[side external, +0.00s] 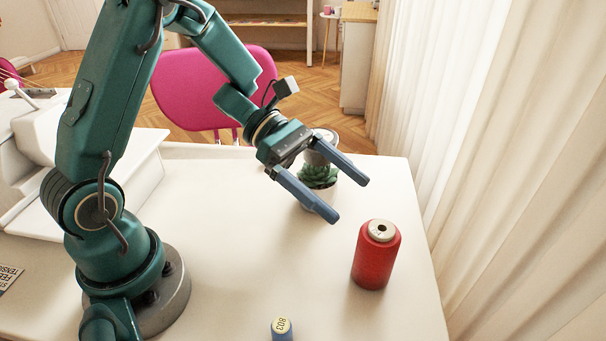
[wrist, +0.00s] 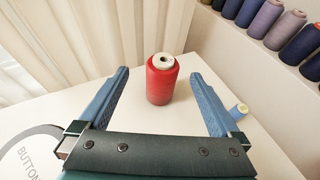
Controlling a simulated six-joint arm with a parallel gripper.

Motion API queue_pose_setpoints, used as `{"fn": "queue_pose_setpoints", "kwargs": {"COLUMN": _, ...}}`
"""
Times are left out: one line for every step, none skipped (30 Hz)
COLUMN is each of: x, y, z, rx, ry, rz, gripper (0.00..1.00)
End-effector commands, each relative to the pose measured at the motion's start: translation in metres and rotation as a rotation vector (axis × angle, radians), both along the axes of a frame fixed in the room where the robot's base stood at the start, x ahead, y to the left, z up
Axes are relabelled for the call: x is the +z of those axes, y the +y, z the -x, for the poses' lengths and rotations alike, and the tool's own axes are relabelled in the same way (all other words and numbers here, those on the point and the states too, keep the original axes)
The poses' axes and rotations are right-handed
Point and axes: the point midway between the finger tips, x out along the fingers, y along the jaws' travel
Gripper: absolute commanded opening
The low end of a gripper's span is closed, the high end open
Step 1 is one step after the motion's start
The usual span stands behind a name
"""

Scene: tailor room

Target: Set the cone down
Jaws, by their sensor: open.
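The cone is a red thread cone (side external: 376,258) with a pale top. It stands upright on the white table (side external: 230,255), right of centre in the side external view. It also shows in the wrist view (wrist: 160,84), ahead of my fingers and between their lines. My gripper (side external: 353,200) is open and empty, above the table and up and left of the cone in the side external view. Its two blue fingers are spread wide and appear apart from the cone. The cone's base is visible on the tabletop.
A potted succulent (side external: 317,176) stands behind my gripper. A small blue spool (side external: 282,328) is at the front edge of the picture. A white sewing machine (side external: 40,130) is at left. A curtain (side external: 500,130) hangs along the right. Table around the cone is clear.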

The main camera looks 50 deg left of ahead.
Motion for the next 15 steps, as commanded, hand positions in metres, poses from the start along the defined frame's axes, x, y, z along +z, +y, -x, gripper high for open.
{"fn": "queue_pose_setpoints", "kwargs": {"x": 0.003, "y": 0.001, "z": -0.006, "rx": 0.049, "ry": 0.012, "rz": -0.004, "gripper": 0.99}}
{"fn": "queue_pose_setpoints", "kwargs": {"x": 0.006, "y": 0.002, "z": -0.012, "rx": 0.093, "ry": 0.024, "rz": -0.005, "gripper": 0.99}}
{"fn": "queue_pose_setpoints", "kwargs": {"x": 0.011, "y": 0.004, "z": -0.022, "rx": 0.169, "ry": 0.048, "rz": -0.002, "gripper": 0.99}}
{"fn": "queue_pose_setpoints", "kwargs": {"x": 0.015, "y": 0.005, "z": -0.030, "rx": 0.238, "ry": 0.070, "rz": 0.005, "gripper": 0.99}}
{"fn": "queue_pose_setpoints", "kwargs": {"x": 0.020, "y": 0.009, "z": -0.039, "rx": 0.318, "ry": 0.096, "rz": 0.015, "gripper": 0.99}}
{"fn": "queue_pose_setpoints", "kwargs": {"x": 0.028, "y": 0.014, "z": -0.051, "rx": 0.439, "ry": 0.134, "rz": 0.041, "gripper": 0.99}}
{"fn": "queue_pose_setpoints", "kwargs": {"x": 0.035, "y": 0.019, "z": -0.060, "rx": 0.537, "ry": 0.166, "rz": 0.070, "gripper": 0.99}}
{"fn": "queue_pose_setpoints", "kwargs": {"x": 0.043, "y": 0.025, "z": -0.068, "rx": 0.641, "ry": 0.203, "rz": 0.109, "gripper": 0.99}}
{"fn": "queue_pose_setpoints", "kwargs": {"x": 0.054, "y": 0.035, "z": -0.077, "rx": 0.785, "ry": 0.257, "rz": 0.176, "gripper": 0.99}}
{"fn": "queue_pose_setpoints", "kwargs": {"x": 0.061, "y": 0.043, "z": -0.082, "rx": 0.894, "ry": 0.301, "rz": 0.237, "gripper": 0.99}}
{"fn": "queue_pose_setpoints", "kwargs": {"x": 0.069, "y": 0.052, "z": -0.085, "rx": 1.003, "ry": 0.351, "rz": 0.309, "gripper": 0.99}}
{"fn": "queue_pose_setpoints", "kwargs": {"x": 0.079, "y": 0.065, "z": -0.086, "rx": 1.147, "ry": 0.419, "rz": 0.418, "gripper": 0.99}}
{"fn": "queue_pose_setpoints", "kwargs": {"x": 0.086, "y": 0.074, "z": -0.085, "rx": 1.251, "ry": 0.473, "rz": 0.509, "gripper": 0.99}}
{"fn": "queue_pose_setpoints", "kwargs": {"x": 0.091, "y": 0.084, "z": -0.082, "rx": 1.350, "ry": 0.531, "rz": 0.608, "gripper": 0.99}}
{"fn": "queue_pose_setpoints", "kwargs": {"x": 0.096, "y": 0.096, "z": -0.075, "rx": 1.474, "ry": 0.611, "rz": 0.749, "gripper": 0.99}}
